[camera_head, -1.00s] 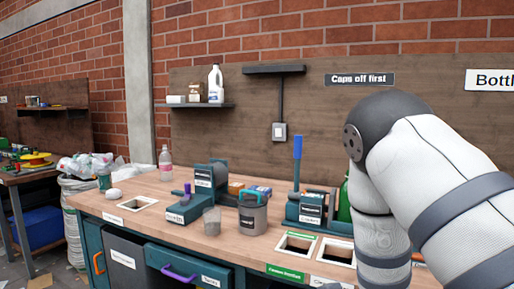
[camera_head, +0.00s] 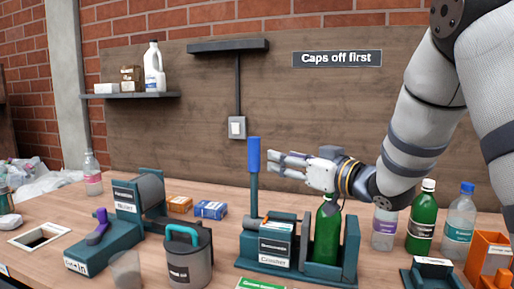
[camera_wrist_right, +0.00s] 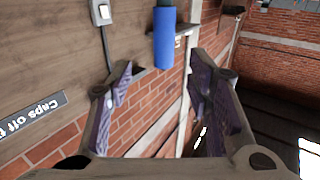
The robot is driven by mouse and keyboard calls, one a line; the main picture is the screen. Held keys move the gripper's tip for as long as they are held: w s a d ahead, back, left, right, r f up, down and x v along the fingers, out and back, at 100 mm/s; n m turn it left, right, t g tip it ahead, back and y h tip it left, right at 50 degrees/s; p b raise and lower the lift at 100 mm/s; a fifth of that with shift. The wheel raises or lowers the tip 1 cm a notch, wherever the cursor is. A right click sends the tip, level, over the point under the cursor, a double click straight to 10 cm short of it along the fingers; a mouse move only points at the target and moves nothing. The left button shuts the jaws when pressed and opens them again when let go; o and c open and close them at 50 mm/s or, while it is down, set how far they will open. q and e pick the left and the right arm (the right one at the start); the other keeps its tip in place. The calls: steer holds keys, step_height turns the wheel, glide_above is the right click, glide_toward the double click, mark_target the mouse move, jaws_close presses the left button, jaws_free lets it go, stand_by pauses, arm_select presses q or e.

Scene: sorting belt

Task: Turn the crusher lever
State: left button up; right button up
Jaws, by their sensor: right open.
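The crusher (camera_head: 270,245) is a teal machine with a white label on the bench. Its lever (camera_head: 254,180) stands upright at the left side, with a blue grip on top. A green bottle (camera_head: 327,235) stands upright in the crusher's right part. My right gripper (camera_head: 275,162) is just right of the blue grip, pointing left at it. In the right wrist view the blue grip (camera_wrist_right: 165,38) shows ahead, between the two open fingers (camera_wrist_right: 155,95), beyond their tips. It does not look gripped. My left gripper is in no view.
A grey canister with a teal handle (camera_head: 186,258) and a teal machine with a purple lever (camera_head: 125,215) stand to the left. Several bottles (camera_head: 422,215) and an orange bin (camera_head: 488,258) stand to the right. A wooden panel backs the bench.

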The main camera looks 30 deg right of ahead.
mark_target(258, 151)
steer(key=w, duration=0.3)
steer(key=w+a, duration=0.1)
steer(key=w, duration=0.3)
steer(key=w+a, duration=0.1)
steer(key=w, duration=0.3)
steer(key=shift+w+r, duration=0.1)
steer(key=shift+w, duration=0.05)
steer(key=shift+c, duration=0.5)
jaws_close()
